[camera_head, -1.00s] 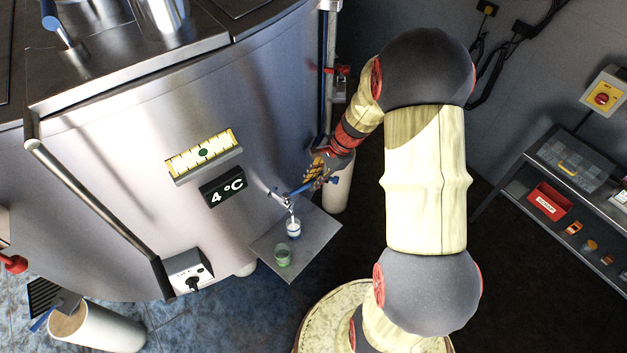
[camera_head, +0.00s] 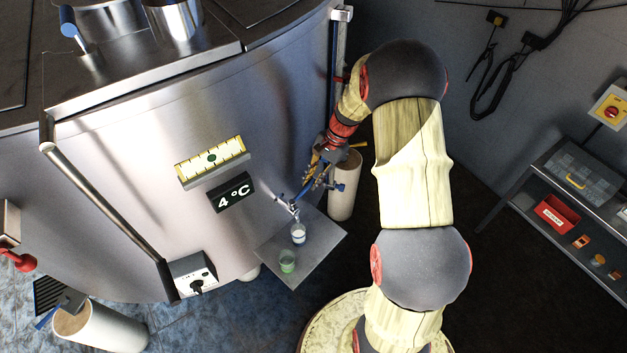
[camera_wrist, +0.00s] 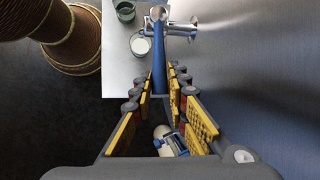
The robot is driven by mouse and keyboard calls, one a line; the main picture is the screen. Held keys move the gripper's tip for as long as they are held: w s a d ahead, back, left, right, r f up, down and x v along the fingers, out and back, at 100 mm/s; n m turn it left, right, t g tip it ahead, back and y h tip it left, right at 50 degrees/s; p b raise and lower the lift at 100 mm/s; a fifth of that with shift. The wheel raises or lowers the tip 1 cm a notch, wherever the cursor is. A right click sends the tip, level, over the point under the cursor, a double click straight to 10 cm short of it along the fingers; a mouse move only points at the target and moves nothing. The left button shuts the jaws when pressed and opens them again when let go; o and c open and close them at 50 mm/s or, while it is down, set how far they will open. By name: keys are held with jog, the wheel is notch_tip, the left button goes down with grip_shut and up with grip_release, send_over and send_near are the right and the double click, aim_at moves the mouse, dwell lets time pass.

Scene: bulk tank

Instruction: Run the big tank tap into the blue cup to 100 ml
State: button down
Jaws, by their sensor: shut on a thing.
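The tank tap (camera_head: 293,208) is a small metal spout on the tank front, and it also shows in the wrist view (camera_wrist: 172,28). Its blue lever (camera_wrist: 158,62) runs back between the yellow-padded fingers of my gripper (camera_head: 314,178), which is shut on it. The blue cup (camera_head: 298,238) stands upright on the grey shelf below the spout. White liquid shows in it, also in the wrist view (camera_wrist: 141,46). I cannot read its level or clearly see a stream. A green cup (camera_head: 288,262) stands beside it, nearer the shelf's front.
The grey shelf (camera_head: 325,236) juts from the steel tank (camera_head: 120,180). A display reading 4 °C (camera_head: 232,192) is on the tank. A pale cylinder (camera_head: 345,190) stands behind my gripper. A tool rack (camera_head: 575,190) is at right.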

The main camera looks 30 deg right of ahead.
jog(key=c, duration=1.7)
grip_release()
jog(key=shift+r, duration=0.1)
jog(key=v, duration=1.2)
